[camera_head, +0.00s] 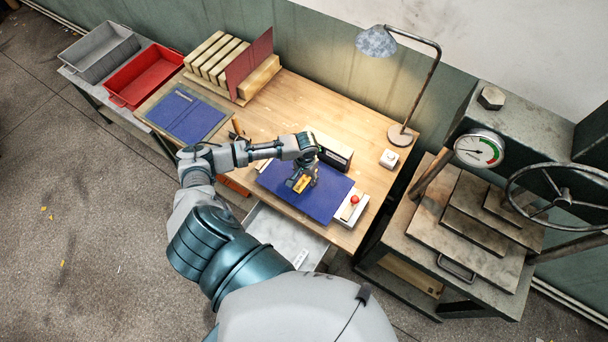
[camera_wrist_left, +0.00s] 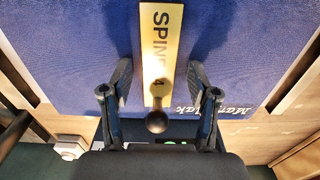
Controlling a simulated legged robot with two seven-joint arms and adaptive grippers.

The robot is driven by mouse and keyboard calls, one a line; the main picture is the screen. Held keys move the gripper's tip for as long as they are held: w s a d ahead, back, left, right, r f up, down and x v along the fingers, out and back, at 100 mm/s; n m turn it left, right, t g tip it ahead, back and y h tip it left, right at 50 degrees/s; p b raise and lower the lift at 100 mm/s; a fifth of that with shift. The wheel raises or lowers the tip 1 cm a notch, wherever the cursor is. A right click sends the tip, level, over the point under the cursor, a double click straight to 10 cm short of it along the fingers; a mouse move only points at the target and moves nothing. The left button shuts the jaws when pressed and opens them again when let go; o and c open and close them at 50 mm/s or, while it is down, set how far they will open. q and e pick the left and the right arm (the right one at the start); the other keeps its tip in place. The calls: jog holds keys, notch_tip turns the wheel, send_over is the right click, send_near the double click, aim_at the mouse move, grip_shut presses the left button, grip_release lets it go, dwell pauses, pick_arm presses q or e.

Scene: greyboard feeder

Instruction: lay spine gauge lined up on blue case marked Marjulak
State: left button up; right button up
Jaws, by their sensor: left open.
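The spine gauge (camera_wrist_left: 159,45) is a yellow strip with dark lettering starting "SPIN" and a dark round knob at its near end. It lies over the blue case (camera_wrist_left: 60,50), which has the partly hidden name "Mar…ak" in pale script at its lower right. In the left wrist view the strip runs nearly straight up the picture. My left gripper (camera_wrist_left: 160,78) is open, with one finger on each side of the gauge and a gap to each. In the head view the gauge (camera_head: 301,184) shows beneath the gripper, over the blue case (camera_head: 328,205). My right gripper is not in view.
A dark box (camera_head: 329,150) stands just behind the case. A pale block with a red knob (camera_head: 351,206) is at its right. Another blue cover (camera_head: 180,114) lies farther left. A lamp (camera_head: 400,134) and a press (camera_head: 470,225) stand right.

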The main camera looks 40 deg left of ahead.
aim_at(306, 179)
pick_arm(q)
jog(key=shift+d+r, duration=0.2)
jog(key=shift+r, duration=0.05)
notch_tip(306, 179, up, 12)
jog(key=shift+f, duration=0.15)
jog(key=shift+d, duration=0.1)
dwell(0.4)
